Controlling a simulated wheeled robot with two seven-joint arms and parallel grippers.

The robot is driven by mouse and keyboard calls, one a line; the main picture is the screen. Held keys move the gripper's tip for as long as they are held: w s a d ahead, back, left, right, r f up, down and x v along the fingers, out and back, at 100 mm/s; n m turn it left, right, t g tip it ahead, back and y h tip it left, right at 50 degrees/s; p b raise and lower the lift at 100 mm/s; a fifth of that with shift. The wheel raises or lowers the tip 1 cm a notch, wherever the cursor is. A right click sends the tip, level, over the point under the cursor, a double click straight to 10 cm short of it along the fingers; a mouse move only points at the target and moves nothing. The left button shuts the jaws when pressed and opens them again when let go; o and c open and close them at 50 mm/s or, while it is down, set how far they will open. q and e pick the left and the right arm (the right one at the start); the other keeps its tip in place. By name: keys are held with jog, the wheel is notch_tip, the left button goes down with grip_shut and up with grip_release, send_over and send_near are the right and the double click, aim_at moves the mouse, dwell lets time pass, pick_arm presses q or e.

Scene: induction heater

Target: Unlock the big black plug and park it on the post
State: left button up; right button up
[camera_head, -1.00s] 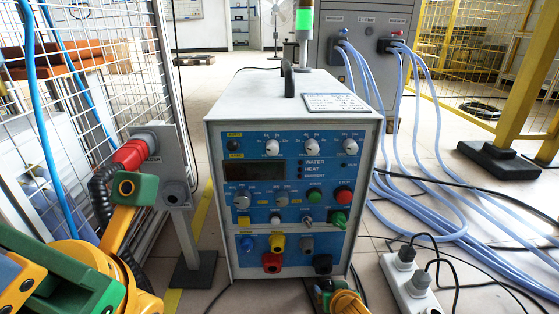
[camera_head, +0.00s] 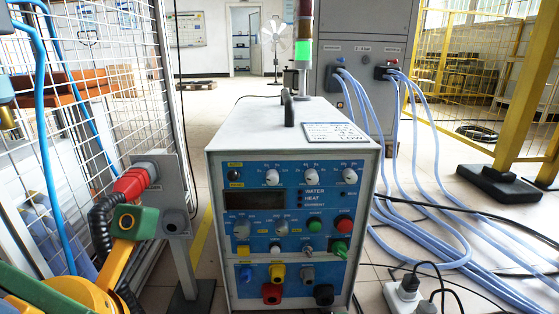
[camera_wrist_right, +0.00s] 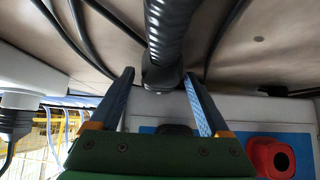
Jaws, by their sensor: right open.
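The big black plug (camera_wrist_right: 161,76) is in the right wrist view, with a thick ribbed black cable running to the top edge. My right gripper (camera_wrist_right: 159,77) is open, its two blue fingers on either side of the plug, with gaps visible. I cannot tell whether the plug is seated. The head view shows a black connector (camera_head: 323,295) low on the heater's front panel, right of a red one (camera_head: 272,294). The post (camera_head: 188,255) stands left of the heater. It carries a red plug (camera_head: 135,181) and a lower black socket (camera_head: 174,222).
The induction heater (camera_head: 290,135) fills the middle. A wire fence (camera_head: 95,110) is on the left. Pale blue hoses (camera_head: 430,215) and a white power strip (camera_head: 404,296) lie on the floor to the right. The red socket also shows in the right wrist view (camera_wrist_right: 268,157).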

jog(key=shift+p, duration=0.3)
dwell(0.4)
grip_shut()
jog(key=shift+s, duration=0.1)
jog(key=shift+s+p, duration=1.25)
jog(key=shift+s, duration=0.05)
jog(key=shift+s+p, duration=1.05)
jog(key=shift+s, duration=0.6)
